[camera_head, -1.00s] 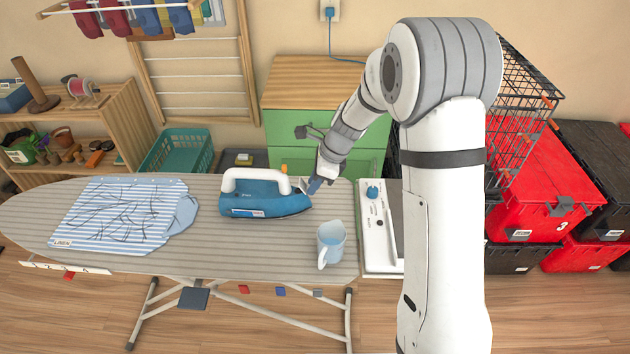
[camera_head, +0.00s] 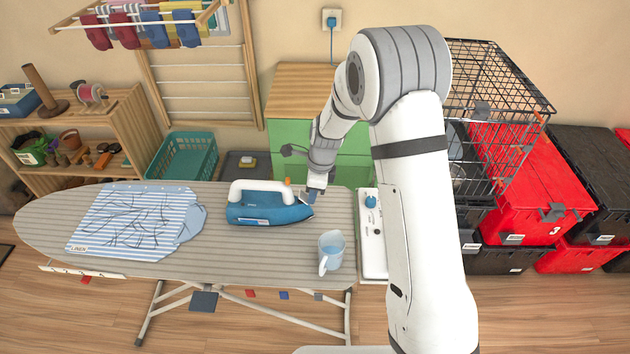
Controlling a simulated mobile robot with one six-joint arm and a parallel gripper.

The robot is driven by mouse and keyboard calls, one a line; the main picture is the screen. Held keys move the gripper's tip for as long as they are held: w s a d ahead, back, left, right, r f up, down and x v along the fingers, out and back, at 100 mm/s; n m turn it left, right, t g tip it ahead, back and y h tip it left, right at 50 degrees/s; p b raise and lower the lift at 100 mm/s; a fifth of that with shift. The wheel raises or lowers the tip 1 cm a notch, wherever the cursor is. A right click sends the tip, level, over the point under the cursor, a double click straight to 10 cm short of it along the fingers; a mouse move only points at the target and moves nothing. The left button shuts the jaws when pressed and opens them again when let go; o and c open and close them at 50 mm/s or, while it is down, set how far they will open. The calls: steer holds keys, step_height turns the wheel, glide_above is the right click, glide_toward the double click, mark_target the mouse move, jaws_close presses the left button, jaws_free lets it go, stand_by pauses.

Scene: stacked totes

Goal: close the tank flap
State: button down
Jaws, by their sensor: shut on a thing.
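The blue iron (camera_head: 262,211) with a white handle (camera_head: 262,187) lies on its sole on the striped ironing board, its nose to the right. My gripper (camera_head: 311,195) is at the nose end of the iron, just right of the handle. It is shut on a small blue piece (camera_head: 307,198), which appears to be the tank flap. The flap's exact angle and the tank opening are too small and too covered by the gripper to tell.
A clear jug (camera_head: 331,250) stands on the ironing board (camera_head: 240,252) near its right end, in front of the iron's nose. A white panel with a blue knob (camera_head: 371,202) stands right of the board.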

mark_target(304, 197)
steer(key=shift+a+r+h+p, duration=0.2)
steer(key=shift+a+h+p, duration=0.25)
steer(key=shift+h+p, duration=0.4)
steer(key=shift+a+f+h, duration=0.15)
steer(key=shift+a+h, duration=0.1)
steer(key=shift+h, duration=0.6)
steer(key=c, duration=1.3)
jaws_free()
steer(key=shift+w+a+r+b, duration=0.1)
steer(key=shift+a+r+b, duration=0.2)
steer(key=shift+r, duration=1)
steer(key=shift+s+a+r+b, duration=0.1)
steer(key=shift+r+b, duration=0.3)
steer(key=shift+r, duration=0.9)
steer(key=shift+w+a+r+b, duration=0.15)
steer(key=shift+r+b, duration=0.2)
steer(key=shift+r, duration=0.95)
